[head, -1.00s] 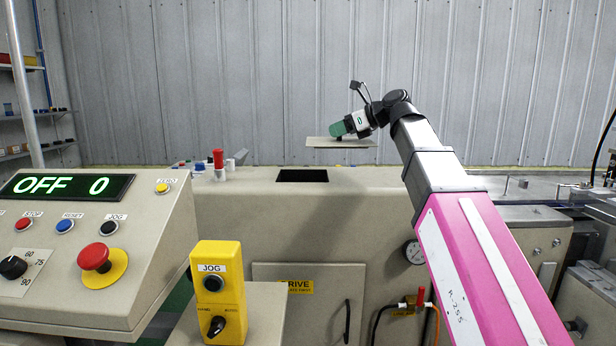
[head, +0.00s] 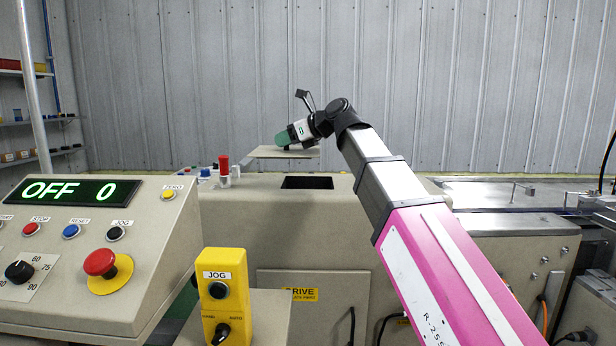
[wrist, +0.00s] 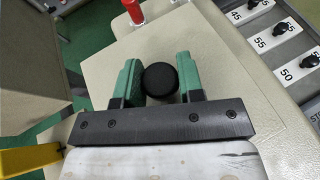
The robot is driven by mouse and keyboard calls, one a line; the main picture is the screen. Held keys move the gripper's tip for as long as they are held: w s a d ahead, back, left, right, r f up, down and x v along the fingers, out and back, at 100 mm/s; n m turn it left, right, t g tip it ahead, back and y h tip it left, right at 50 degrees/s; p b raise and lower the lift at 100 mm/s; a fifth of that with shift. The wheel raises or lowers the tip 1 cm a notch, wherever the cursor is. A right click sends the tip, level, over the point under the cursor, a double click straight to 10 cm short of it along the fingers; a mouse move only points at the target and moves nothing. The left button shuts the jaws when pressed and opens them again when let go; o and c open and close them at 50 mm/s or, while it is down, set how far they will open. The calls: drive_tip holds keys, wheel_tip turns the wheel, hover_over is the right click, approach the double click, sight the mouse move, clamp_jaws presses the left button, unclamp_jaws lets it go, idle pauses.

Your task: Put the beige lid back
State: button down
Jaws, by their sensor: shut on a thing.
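The beige lid (head: 270,153) is a flat plate held level in the air above the machine top. My gripper (head: 287,140) is over it, its green fingers pointing down-left in the head view. In the wrist view the green fingers of my gripper (wrist: 161,82) stand on either side of a round black knob (wrist: 160,79) on the lid (wrist: 150,50), and are shut on it. A dark rectangular opening (head: 307,183) lies in the machine top, below and right of the lid in the head view. The opening cannot be made out in the wrist view.
A red-capped post (head: 223,162) and several small items stand on the machine top left of the opening. A control console (head: 90,250) with an OFF 0 display and a yellow JOG box (head: 222,300) are in front at left. A metal conveyor bed (head: 480,192) extends right.

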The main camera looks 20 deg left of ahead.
drive_tip(key=shift+w+d+f, duration=0.55)
drive_tip(key=shift+w+f, duration=1)
drive_tip(key=shift+f, duration=0.1)
drive_tip(key=shift+w+d+f, duration=0.6)
drive_tip(key=shift+w+f, duration=1)
drive_tip(key=shift+f, duration=0.1)
drive_tip(key=shift+w+d+f, duration=0.55)
drive_tip(key=shift+w+f, duration=1)
drive_tip(key=shift+f, duration=0.1)
drive_tip(key=shift+f, duration=0.55)
drive_tip(key=c, duration=0.7)
unclamp_jaws()
drive_tip(key=shift+c, duration=0.2)
drive_tip(key=shift+r, duration=0.5)
drive_tip(key=v, duration=1.2)
